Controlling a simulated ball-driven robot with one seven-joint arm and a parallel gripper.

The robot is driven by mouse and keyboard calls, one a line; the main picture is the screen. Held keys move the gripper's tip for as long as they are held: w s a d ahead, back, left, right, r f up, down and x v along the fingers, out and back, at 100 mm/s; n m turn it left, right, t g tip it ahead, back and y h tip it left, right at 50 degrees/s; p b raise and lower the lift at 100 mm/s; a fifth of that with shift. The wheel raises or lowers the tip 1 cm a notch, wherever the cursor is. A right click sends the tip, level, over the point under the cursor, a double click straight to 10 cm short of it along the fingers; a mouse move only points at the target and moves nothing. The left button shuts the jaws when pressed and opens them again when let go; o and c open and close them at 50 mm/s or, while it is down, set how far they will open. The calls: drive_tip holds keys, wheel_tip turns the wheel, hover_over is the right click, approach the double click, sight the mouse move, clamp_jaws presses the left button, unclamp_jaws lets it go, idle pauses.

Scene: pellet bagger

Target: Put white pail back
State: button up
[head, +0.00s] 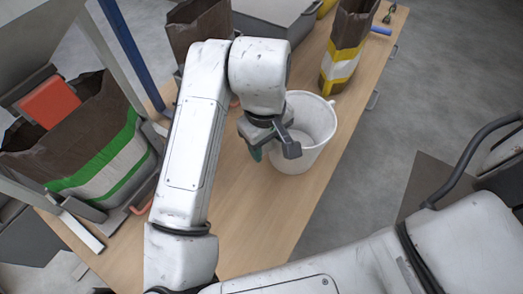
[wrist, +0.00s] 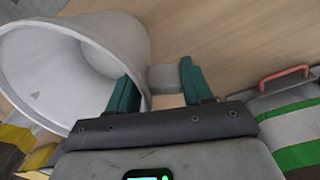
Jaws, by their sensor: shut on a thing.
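The white pail (head: 316,118) is at the middle of the wooden bench, its mouth facing up toward the head camera. In the wrist view the pail (wrist: 60,75) fills the left side, its mouth open to view and seemingly empty. My gripper (head: 264,147) is at the pail's left side. In the wrist view its teal fingers (wrist: 157,76) stand on either side of the pail's near edge, with a grey block-like part between them. The gripper is shut on the pail. The exact contact is partly hidden, and I cannot tell whether the pail's base touches the bench.
A brown bag with green and white bands (head: 92,160) stands at the left, with an orange part (head: 50,102) by it. A yellow-banded bag (head: 347,45) stands behind the pail. Another brown bag (head: 198,22) and a grey bin (head: 272,14) are farther back. The near bench (head: 255,215) is clear.

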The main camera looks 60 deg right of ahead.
drive_tip(key=shift+w+d+f, duration=0.1)
drive_tip(key=shift+w+f, duration=0.15)
drive_tip(key=shift+f, duration=0.55)
drive_tip(key=shift+w+a+f, duration=0.1)
drive_tip(key=shift+w+f, duration=0.15)
drive_tip(key=shift+f, duration=0.55)
drive_tip(key=shift+w+d+f, duration=0.1)
drive_tip(key=shift+w+f, duration=0.15)
drive_tip(key=shift+f, duration=0.65)
drive_tip(key=o, duration=1.2)
drive_tip(key=shift+c, duration=0.2)
wheel_tip(320, 180, up, 12)
drive_tip(key=shift+w+a+p, duration=0.15)
drive_tip(key=shift+a+p, duration=0.2)
drive_tip(key=shift+p, duration=0.1)
